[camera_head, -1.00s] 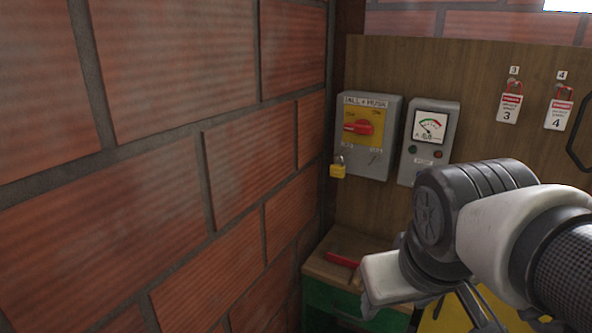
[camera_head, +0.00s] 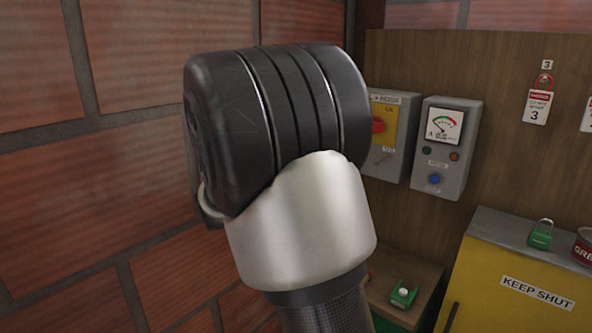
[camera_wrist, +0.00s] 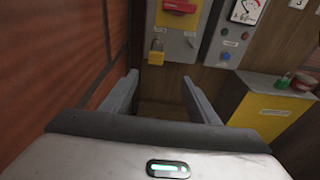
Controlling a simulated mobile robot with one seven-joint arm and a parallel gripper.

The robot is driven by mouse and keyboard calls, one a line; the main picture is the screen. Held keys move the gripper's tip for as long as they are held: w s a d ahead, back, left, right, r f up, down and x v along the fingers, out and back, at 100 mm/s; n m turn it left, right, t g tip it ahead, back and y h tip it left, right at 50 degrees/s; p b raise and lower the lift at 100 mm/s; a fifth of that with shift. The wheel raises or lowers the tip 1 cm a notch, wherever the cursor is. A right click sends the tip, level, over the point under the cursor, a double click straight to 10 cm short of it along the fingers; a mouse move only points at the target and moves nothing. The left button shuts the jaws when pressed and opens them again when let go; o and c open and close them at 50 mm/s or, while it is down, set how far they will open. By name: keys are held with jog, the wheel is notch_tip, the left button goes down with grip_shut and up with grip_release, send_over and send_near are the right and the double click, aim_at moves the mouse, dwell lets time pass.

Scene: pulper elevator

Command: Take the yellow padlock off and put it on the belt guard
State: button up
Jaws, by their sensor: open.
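The yellow padlock (camera_wrist: 156,54) hangs at the lower left of the grey switch box (camera_wrist: 176,45) with the red rotary handle, shown in the wrist view. In the head view my arm hides the padlock and part of that switch box (camera_head: 398,150). My gripper (camera_wrist: 160,86) is open and empty; its fingers point toward the box, and the padlock shows between and beyond them, apart from both. The yellow cabinet marked KEEP SHUT (camera_head: 500,275), which looks like the belt guard, stands at the lower right, also in the wrist view (camera_wrist: 265,112). Its grey top has bare room.
A green padlock (camera_head: 541,234) and a red tin (camera_head: 584,247) stand on the cabinet top. Another green padlock (camera_head: 403,294) lies on the low wooden ledge. A grey meter box (camera_head: 445,145) is right of the switch box. A brick wall (camera_head: 130,190) closes off the left.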

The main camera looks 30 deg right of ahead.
jog(key=w+p+x, duration=0.1)
jog(key=x, duration=1.6)
jog(key=shift+r, duration=0.3)
jog(key=shift+w, duration=0.15)
jog(key=shift+c, duration=0.5)
jog(key=c, duration=1.1)
